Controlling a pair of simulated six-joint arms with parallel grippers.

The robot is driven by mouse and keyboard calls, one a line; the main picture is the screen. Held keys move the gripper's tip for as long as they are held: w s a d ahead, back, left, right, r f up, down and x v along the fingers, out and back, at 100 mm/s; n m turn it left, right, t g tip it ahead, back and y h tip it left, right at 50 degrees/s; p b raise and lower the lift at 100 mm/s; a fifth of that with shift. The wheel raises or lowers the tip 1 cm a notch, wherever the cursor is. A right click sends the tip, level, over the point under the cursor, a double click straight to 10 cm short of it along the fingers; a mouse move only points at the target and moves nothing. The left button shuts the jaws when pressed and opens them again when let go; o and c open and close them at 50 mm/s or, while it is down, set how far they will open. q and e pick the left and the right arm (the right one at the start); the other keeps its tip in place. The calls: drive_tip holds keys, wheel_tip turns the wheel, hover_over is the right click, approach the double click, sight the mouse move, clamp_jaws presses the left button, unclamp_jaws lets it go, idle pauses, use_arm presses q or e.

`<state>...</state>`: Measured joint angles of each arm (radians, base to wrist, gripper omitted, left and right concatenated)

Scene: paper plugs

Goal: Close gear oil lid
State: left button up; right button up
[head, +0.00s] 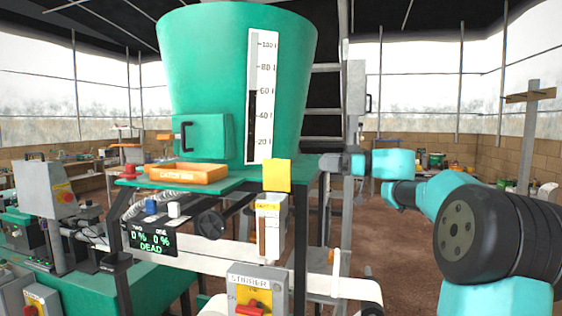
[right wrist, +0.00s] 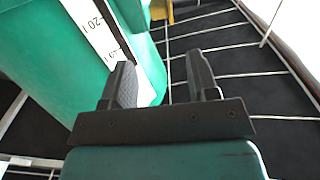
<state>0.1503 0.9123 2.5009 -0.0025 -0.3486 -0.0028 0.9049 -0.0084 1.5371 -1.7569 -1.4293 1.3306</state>
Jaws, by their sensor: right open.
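A yellow flap (head: 277,175), which looks like the gear oil lid, stands upright at the top of a narrow white box (head: 270,205) with a brown sight strip. The box hangs at the front edge of the green machine's table. My right gripper (head: 327,163) is to the right of the flap and slightly above its middle, apart from it. In the right wrist view its two dark fingers (right wrist: 168,80) are spread with nothing between them. A yellow patch (right wrist: 160,9) at the top of that view may be the flap. My left gripper is not in view.
The green hopper (head: 200,60) with its white scale (head: 262,95) rises behind the flap. An orange catch bin (head: 187,173) sits left on the table. A stirrer switch box (head: 258,290) is below. A grey ladder frame (head: 346,120) stands behind my right gripper.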

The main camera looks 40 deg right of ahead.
sight(281, 160)
drive_tip(key=x, duration=1.3)
drive_tip(key=shift+a, duration=0.1)
drive_tip(key=shift+c, duration=0.2)
clamp_jaws()
